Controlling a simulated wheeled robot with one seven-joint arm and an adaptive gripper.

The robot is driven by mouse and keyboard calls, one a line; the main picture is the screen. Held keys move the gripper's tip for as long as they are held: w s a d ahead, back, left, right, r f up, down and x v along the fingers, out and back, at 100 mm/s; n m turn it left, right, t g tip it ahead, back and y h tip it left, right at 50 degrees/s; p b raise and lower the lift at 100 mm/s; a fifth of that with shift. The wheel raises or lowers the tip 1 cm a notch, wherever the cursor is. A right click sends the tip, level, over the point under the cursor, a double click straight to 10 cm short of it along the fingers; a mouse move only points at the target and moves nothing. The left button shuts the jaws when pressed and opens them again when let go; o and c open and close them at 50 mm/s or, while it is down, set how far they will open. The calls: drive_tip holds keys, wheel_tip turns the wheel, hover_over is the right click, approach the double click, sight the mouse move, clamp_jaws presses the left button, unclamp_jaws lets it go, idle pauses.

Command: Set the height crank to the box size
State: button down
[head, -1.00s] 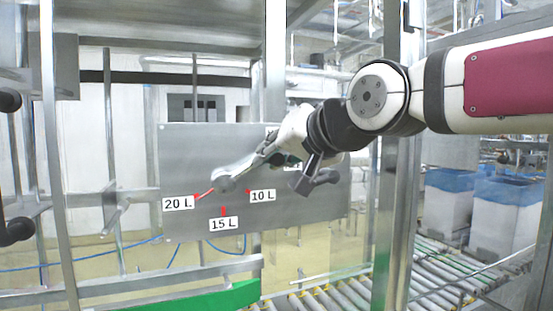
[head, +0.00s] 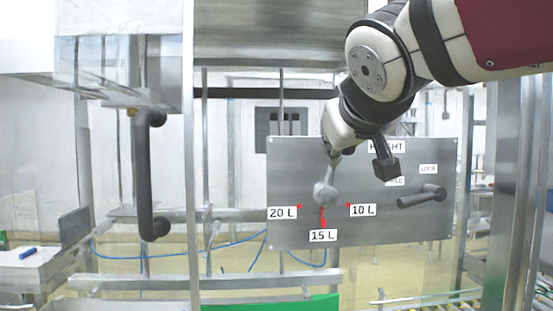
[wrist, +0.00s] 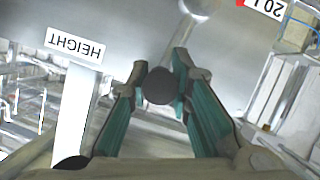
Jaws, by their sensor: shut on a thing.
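The height crank (head: 325,193) is a grey metal hub and arm on a grey panel (head: 290,165). Its red pointer aims down at the 15 L label (head: 323,235). The 20 L label (head: 282,213) is to its left and the 10 L label (head: 362,209) to its right. My gripper (head: 334,154) is at the upper end of the crank arm. In the wrist view, the teal-padded fingers of my gripper (wrist: 160,87) are shut on the dark round crank knob (wrist: 159,86). The HEIGHT label (wrist: 75,47) shows upside down there.
A black lever (head: 422,197) beside the LOCK label (head: 428,169) sticks out at the panel's right. A large black handle (head: 148,175) hangs at the left. Metal posts stand left and right. A green strip (head: 285,304) and rollers are below.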

drive_tip(key=shift+a+r+n+b, duration=0.1)
drive_tip(key=shift+a+n+b, duration=0.4)
drive_tip(key=shift+a+b, duration=0.15)
drive_tip(key=shift+a, duration=0.1)
drive_tip(key=c, duration=1.4)
unclamp_jaws()
drive_tip(key=shift+h, duration=0.3)
drive_tip(key=shift+c, duration=0.2)
drive_tip(key=v, duration=1.2)
